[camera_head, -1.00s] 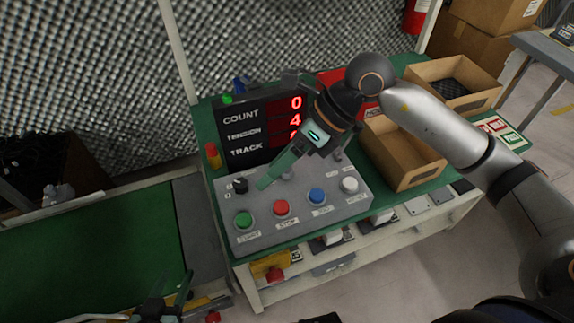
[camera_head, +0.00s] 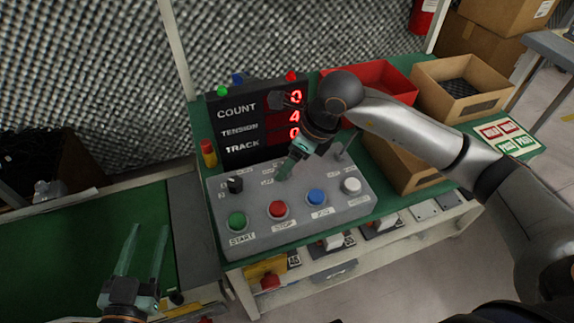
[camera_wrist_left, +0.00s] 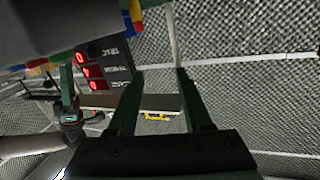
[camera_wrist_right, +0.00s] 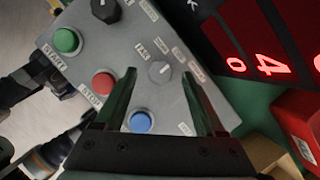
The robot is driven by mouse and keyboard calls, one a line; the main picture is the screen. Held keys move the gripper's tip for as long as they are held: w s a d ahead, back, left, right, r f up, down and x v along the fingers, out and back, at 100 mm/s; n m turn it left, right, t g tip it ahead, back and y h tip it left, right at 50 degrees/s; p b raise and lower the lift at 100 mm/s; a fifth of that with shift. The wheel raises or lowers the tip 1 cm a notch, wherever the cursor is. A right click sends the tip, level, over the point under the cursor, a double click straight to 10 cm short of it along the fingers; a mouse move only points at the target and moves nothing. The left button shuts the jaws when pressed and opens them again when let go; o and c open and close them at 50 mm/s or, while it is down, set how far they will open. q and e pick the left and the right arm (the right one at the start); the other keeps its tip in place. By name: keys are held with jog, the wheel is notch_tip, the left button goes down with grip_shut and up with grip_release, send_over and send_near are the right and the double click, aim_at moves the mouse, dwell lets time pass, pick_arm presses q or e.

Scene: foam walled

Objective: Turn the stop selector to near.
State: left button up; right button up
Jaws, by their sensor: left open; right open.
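A grey control panel (camera_head: 262,226) bears a round grey dial (camera_wrist_right: 159,71) with several small labels around it, which I take as the stop selector. In the right wrist view its pale pointer mark shows, but I cannot read the labels surely. In the head view the dial is largely hidden by my right gripper (camera_head: 288,168). That gripper is open above the panel, its fingertips on either side of the dial in the right wrist view; I cannot tell whether they touch it. My left gripper (camera_head: 142,232) is open and empty above the green surface at left.
A black knob (camera_head: 234,184) sits at the panel's left. Green (camera_head: 237,220), red (camera_head: 278,209), blue (camera_head: 317,197) and white (camera_head: 351,186) buttons line its front. A display (camera_head: 240,130) stands behind. Cardboard boxes (camera_head: 460,90) and a red bin (camera_head: 385,78) are at right.

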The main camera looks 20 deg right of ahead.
jog(key=shift+x, duration=0.9)
pick_arm(q)
notch_tip(320, 180, up, 2)
jog(key=shift+t+h, duration=0.3)
jog(key=shift+w, duration=0.1)
pick_arm(e)
grip_shut()
